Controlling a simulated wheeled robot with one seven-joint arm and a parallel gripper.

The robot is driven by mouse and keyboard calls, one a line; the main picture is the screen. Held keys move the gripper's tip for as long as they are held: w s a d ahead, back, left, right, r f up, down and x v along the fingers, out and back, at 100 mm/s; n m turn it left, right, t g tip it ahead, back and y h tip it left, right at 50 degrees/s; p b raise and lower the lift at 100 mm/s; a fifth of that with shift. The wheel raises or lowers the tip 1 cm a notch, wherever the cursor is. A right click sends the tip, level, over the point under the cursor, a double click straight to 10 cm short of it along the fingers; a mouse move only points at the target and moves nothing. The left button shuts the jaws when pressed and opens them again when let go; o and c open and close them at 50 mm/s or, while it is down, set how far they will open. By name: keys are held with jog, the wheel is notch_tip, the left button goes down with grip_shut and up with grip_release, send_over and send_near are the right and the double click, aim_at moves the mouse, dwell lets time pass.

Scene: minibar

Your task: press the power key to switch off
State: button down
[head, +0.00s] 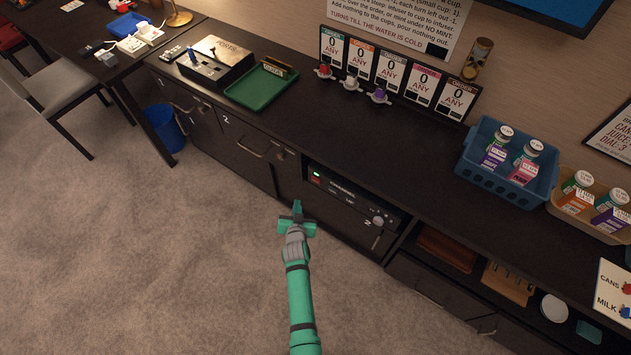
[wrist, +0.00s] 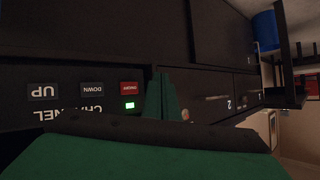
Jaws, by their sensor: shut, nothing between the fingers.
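A black device (head: 352,200) with CHANNEL lettering sits in the opening of the dark cabinet. Its red power key (wrist: 129,88) shows in the wrist view, with a lit green light (wrist: 129,105) beside it. The DOWN key (wrist: 91,89) and UP key (wrist: 43,91) are in the same row. My green gripper (head: 297,207) is in front of the cabinet, near the device's left end in the head view. In the wrist view its shut fingers (wrist: 161,96) are just right of the red key and hold nothing. I cannot tell the exact gap to the front panel.
The dark counter (head: 290,125) runs above the device. It holds a green tray (head: 262,88), a blue basket (head: 492,184) and a tan basket (head: 562,214) with bottles. An open shelf (head: 447,250) is to the right. The carpet (head: 190,260) is clear.

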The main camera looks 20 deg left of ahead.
send_near(313, 181)
jog(key=shift+w+a+f, duration=1.2)
jog(key=shift+w+f, duration=0.25)
jog(key=shift+w, duration=0.05)
jog(key=shift+w+d, duration=0.15)
jog(key=shift+w, duration=0.05)
dwell(1.1)
jog(key=shift+w+d, duration=0.15)
jog(key=shift+w, duration=0.1)
jog(key=shift+w, duration=0.35)
dwell(0.9)
jog(key=shift+s+a, duration=0.25)
jog(key=shift+s, duration=0.5)
jog(key=shift+s+a, duration=0.25)
jog(key=shift+s, duration=0.5)
jog(key=shift+s+a, duration=0.3)
jog(key=shift+s, duration=0.5)
jog(key=shift+s+a, duration=0.25)
jog(key=shift+s, duration=0.5)
